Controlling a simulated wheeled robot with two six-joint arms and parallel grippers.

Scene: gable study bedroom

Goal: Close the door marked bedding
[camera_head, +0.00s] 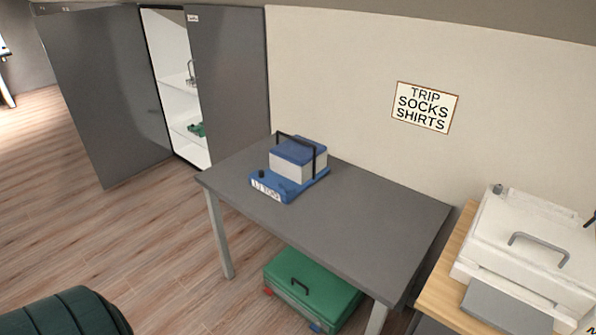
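A tall grey cabinet stands at the upper left. Its left door (105,95) stands open, swung out to the left over the floor. Its right door panel (232,75) lies across the right side of the cabinet front. A small white label (193,18) sits at the top of the right panel, too small to read. I cannot tell which door is marked bedding. Between the doors shows the white interior (172,60), with shelves, a small green object (196,129) and a metal handle shape. Neither of my grippers is in view.
A grey table (370,210) with a blue and white device (295,160) stands right of the cabinet. A green case (310,285) lies under it. A white machine (525,245) is at right. A dark green rounded object (65,312) is bottom left. Wooden floor before the cabinet is clear.

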